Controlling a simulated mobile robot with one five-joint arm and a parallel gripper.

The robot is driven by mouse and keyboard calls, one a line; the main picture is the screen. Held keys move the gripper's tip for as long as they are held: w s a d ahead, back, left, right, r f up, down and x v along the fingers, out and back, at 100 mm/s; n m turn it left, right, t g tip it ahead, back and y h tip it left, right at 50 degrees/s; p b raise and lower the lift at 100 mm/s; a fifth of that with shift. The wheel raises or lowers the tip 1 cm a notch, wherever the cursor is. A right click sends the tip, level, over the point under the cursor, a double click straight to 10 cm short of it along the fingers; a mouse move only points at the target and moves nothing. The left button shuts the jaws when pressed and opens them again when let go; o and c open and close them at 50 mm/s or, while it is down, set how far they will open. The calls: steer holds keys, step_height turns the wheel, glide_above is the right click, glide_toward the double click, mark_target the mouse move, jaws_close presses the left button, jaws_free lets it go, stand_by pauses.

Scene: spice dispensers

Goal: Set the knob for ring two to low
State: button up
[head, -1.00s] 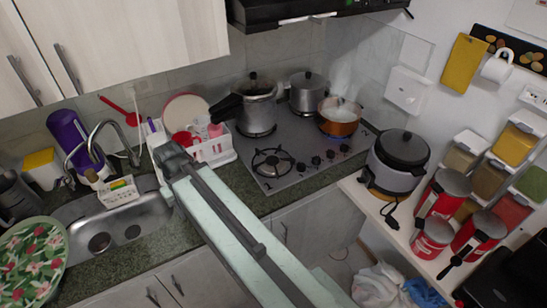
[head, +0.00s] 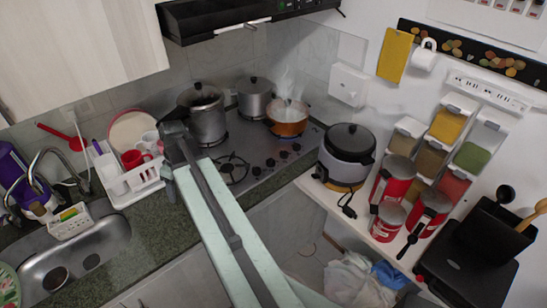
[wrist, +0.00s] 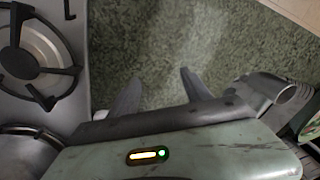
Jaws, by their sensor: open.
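The stove (head: 262,172) is a grey cooktop in the back corner. A row of small dark knobs (head: 283,154) runs along its front right edge; their markings are too small to read, and I cannot tell which one is ring two's. A bare burner (head: 233,168) is at its front left, also seen in the wrist view (wrist: 30,50). My gripper (wrist: 155,80) is open and empty, above the speckled green countertop (wrist: 210,40) beside the stove. In the head view my gripper (head: 172,150) is left of the bare burner, apart from the knobs.
A pressure cooker (head: 205,115), a lidded pot (head: 256,98) and a steaming copper pot (head: 287,118) stand on the stove. A dish rack (head: 130,178) is left of my gripper. A rice cooker (head: 346,155) and red canisters (head: 393,182) stand on the right shelf.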

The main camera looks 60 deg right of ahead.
steer(key=shift+n+t, duration=0.5)
steer(key=shift+t, duration=0.2)
steer(key=s+d, duration=0.2)
steer(key=d, duration=0.4)
steer(key=s+d, duration=0.1)
steer(key=d, duration=0.5)
steer(key=s+d+r, duration=0.1)
steer(key=s+d, duration=0.1)
steer(key=d, duration=0.3)
steer(key=shift+s+d+r, duration=0.1)
steer(key=shift+s+d, duration=0.25)
steer(key=shift+d, duration=0.05)
steer(key=s+d+n+t, duration=0.1)
steer(key=s+d, duration=0.7)
steer(key=d, duration=0.4)
steer(key=t, duration=0.1)
glide_toward(272, 159)
steer(key=f, duration=0.1)
steer(key=shift+n, duration=0.3)
steer(key=b+x, duration=0.6)
steer(key=x, duration=0.2)
steer(key=shift+w+a+f+b, duration=0.15)
steer(key=shift+w+a+b, duration=0.05)
steer(key=shift+w+b, duration=0.1)
